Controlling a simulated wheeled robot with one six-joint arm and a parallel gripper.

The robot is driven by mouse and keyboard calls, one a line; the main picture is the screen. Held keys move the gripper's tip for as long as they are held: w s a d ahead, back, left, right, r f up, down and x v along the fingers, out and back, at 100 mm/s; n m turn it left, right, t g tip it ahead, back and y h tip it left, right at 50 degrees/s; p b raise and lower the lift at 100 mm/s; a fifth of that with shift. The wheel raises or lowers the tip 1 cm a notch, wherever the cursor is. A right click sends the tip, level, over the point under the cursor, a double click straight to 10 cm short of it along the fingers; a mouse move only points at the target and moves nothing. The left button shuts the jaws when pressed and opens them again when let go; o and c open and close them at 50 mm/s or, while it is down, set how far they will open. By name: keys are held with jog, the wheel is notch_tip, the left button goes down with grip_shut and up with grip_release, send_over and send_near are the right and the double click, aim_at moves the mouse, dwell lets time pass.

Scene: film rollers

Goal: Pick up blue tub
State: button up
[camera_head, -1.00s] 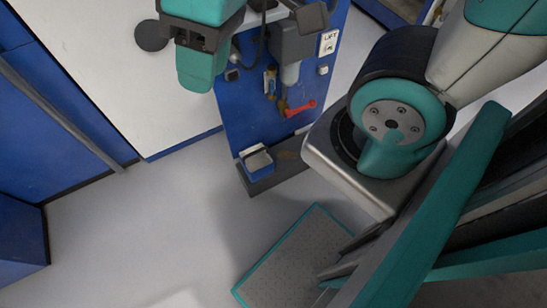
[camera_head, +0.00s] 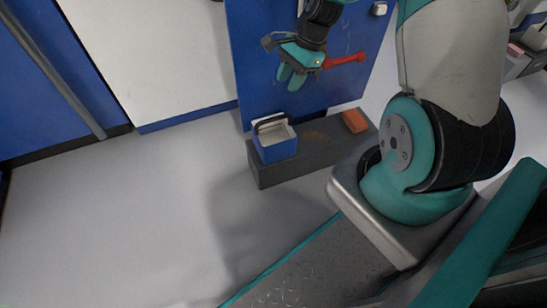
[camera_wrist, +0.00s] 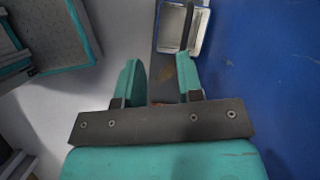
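The blue tub (camera_head: 278,149) has a pale inside and a dark handle across its top. It stands upright on the left end of a low dark ledge at the foot of a blue panel. My gripper (camera_head: 291,78) is above the tub and slightly to its right in the head view, apart from it. In the wrist view the tub (camera_wrist: 204,34) shows at the top, beyond the right finger. My gripper (camera_wrist: 160,78) is open there, with its teal fingers apart and nothing held between them.
The dark ledge (camera_head: 312,158) also carries an orange-red block (camera_head: 355,121) at its right. The blue panel (camera_head: 245,62) rises behind, with a red handle (camera_head: 346,59) beside my gripper. The light floor (camera_head: 130,210) at the left is clear.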

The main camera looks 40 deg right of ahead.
jog(key=d+f+m+b, duration=0.4)
jog(key=f, duration=0.7)
jog(key=b+x, duration=0.3)
jog(key=x, duration=0.2)
jog(key=b+x, duration=0.4)
jog(key=x, duration=0.2)
jog(key=s+b+x, duration=0.1)
jog(key=b+x, duration=0.3)
jog(key=x, duration=0.1)
jog(key=shift+a+f, duration=0.1)
jog(key=shift+f, duration=0.25)
jog(key=shift+w, duration=0.1)
jog(key=shift+r, duration=0.1)
grip_shut()
